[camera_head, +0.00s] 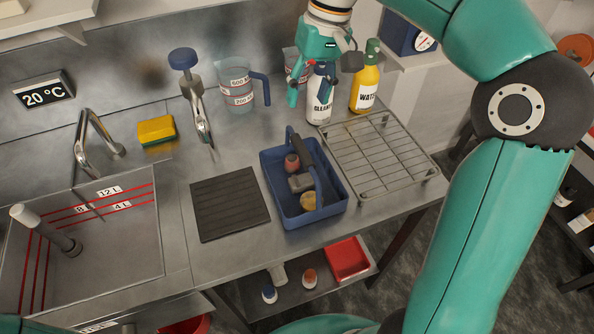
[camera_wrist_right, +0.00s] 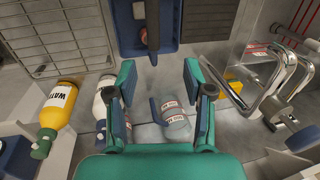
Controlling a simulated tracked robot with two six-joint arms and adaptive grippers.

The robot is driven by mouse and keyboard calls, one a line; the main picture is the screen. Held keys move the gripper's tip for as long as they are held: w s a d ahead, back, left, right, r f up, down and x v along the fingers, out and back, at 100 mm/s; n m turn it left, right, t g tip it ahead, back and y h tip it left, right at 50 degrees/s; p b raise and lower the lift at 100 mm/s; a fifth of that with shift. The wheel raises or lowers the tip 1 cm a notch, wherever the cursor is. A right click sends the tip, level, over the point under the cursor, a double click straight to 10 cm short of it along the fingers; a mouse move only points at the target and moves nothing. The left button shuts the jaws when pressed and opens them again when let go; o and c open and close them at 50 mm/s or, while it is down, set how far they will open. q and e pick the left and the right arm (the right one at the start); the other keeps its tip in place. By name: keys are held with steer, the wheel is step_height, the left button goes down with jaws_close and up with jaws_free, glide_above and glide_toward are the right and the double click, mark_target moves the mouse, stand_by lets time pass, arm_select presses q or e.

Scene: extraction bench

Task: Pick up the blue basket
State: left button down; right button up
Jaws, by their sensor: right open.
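The blue basket (camera_head: 316,217) stands upright on the steel bench, between the black ribbed mat and the wire rack. Its dark-gripped handle (camera_head: 306,152) crosses over it lengthwise. A reddish item, a grey item and a yellowish item lie inside. In the right wrist view, part of the basket (camera_wrist_right: 171,32) shows at the top, cut off by the frame. My right gripper (camera_head: 311,90) is open and empty, above the back of the bench near the cleaner bottle, behind the basket and apart from it. Its fingers also show in the right wrist view (camera_wrist_right: 158,74). My left gripper is not in view.
The white cleaner bottle (camera_head: 319,108), yellow bottle (camera_head: 365,90) and measuring jug (camera_head: 237,92) stand close around my right gripper. The wire rack (camera_head: 380,158) is right of the basket. The mat (camera_head: 229,205) at left is bare. The faucet (camera_head: 197,110) rises behind the mat.

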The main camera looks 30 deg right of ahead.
mark_target(302, 146)
steer(key=f, duration=0.6)
steer(key=a+f, duration=0.1)
steer(key=f, duration=0.2)
steer(key=shift+s+f+b, duration=0.1)
steer(key=shift+s+b, duration=0.1)
steer(key=shift+b, duration=0.1)
steer(key=shift+w+a+f+p, duration=0.1)
steer(key=shift+a+f+p, duration=0.1)
steer(key=shift+f, duration=1.1)
steer(key=shift+a+f+p, duration=0.15)
steer(key=shift+f, duration=1.1)
jaws_close()
